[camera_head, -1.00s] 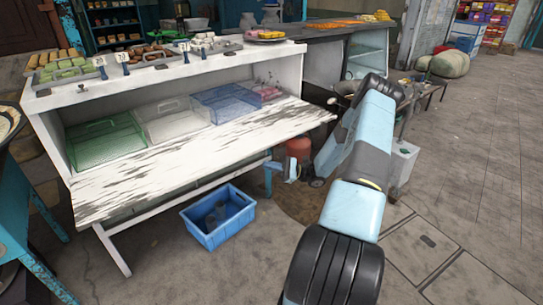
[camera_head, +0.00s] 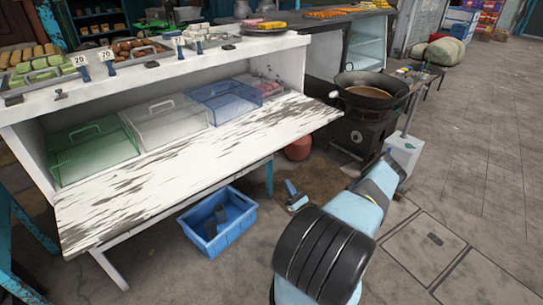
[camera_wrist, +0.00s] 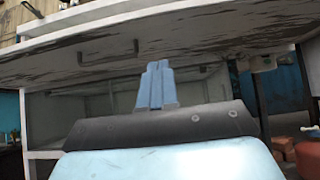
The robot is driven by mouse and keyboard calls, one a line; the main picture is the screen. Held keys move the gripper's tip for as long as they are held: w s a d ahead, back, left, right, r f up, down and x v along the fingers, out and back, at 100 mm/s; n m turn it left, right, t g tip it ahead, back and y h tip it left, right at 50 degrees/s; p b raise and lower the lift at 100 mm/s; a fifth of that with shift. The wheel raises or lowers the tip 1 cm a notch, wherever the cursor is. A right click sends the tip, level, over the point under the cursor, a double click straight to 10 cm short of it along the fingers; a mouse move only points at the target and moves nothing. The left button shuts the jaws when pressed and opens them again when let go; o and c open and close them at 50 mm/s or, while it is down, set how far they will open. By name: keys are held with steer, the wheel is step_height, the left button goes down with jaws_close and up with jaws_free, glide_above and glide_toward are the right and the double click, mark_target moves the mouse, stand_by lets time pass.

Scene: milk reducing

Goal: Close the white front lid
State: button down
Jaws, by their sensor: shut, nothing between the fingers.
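The white front lid (camera_head: 190,165) is a long worn panel with dark scuffs. In the head view it lies open, sloping out from the front of the white counter cabinet (camera_head: 28,150). In the wrist view the lid's scuffed underside (camera_wrist: 215,42) spans the upper part. My gripper (camera_wrist: 157,68) is shut and empty, with its blue fingers pointing toward the underside from below. No clear contact shows. In the head view, a small blue-grey part of my gripper (camera_head: 291,188) shows beyond the lid's right front, low near the blue table leg.
Green, clear and blue trays (camera_head: 95,150) sit inside the open cabinet. A blue crate (camera_head: 218,225) stands on the floor below the lid. A wok (camera_head: 372,92) on a stove stands to the right. Food and price tags (camera_head: 80,62) line the counter top. Floor at right is clear.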

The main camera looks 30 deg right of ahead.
steer(key=s+r+x, duration=0.1)
steer(key=x, duration=1.2)
steer(key=shift+s+d+r, duration=0.2)
steer(key=shift+s+r, duration=0.1)
steer(key=shift+r, duration=0.05)
steer(key=shift+d+r+h, duration=0.1)
steer(key=shift+h, duration=0.2)
